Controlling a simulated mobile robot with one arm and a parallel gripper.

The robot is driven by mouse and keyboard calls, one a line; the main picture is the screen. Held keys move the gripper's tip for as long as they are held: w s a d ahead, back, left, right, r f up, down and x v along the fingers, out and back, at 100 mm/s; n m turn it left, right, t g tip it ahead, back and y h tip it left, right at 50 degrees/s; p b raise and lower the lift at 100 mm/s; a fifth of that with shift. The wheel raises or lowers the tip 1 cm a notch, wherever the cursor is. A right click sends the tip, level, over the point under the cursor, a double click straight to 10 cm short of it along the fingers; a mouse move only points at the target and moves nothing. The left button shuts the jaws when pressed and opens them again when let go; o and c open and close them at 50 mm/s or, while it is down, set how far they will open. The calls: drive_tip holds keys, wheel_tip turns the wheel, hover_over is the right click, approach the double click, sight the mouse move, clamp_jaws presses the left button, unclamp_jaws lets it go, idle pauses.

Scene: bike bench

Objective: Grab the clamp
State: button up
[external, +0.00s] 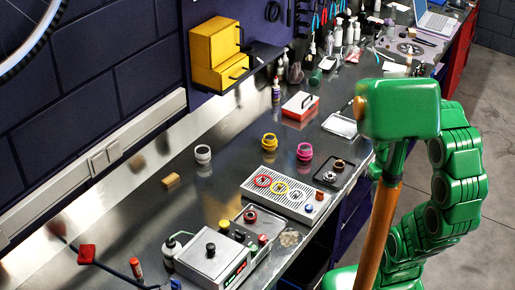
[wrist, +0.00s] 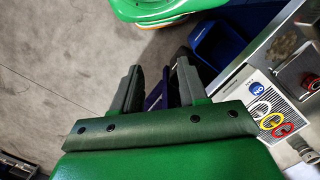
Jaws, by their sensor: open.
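A dark bar with red parts (external: 87,254), which looks like a bar clamp, lies at the near left end of the bench in the external view; part of it is cut off by the frame edge. I cannot make it out in the wrist view. My gripper (wrist: 159,75) is open and empty in the wrist view, its two grey fingers apart above the floor beside the bench. In the external view my green hand is at the right, by the bench's front edge, far from the red-and-dark bar.
A ribbed tray (external: 254,186) with coloured rings, a grey box with knobs (external: 211,258), cups and a red case (external: 300,105) stand on the bench. Yellow drawers (external: 215,55) are on the wall. A blue bin (wrist: 217,45) is below the bench edge.

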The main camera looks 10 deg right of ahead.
drive_tip(key=o, duration=0.6)
drive_tip(key=m+t, duration=0.2)
drive_tip(key=m, duration=0.7)
approach(340, 161)
drive_tip(key=s+a, duration=0.1)
drive_tip(key=s, duration=0.1)
wheel_tip(340, 161, down, 3)
drive_tip(key=shift+a+f, duration=0.1)
drive_tip(key=shift+a, duration=0.05)
drive_tip(key=shift+w+d+f, duration=0.15)
drive_tip(key=shift+f, duration=1.2)
drive_tip(key=shift+w+d+f, duration=0.15)
drive_tip(key=shift+w+f, duration=0.05)
drive_tip(key=shift+f, duration=1.15)
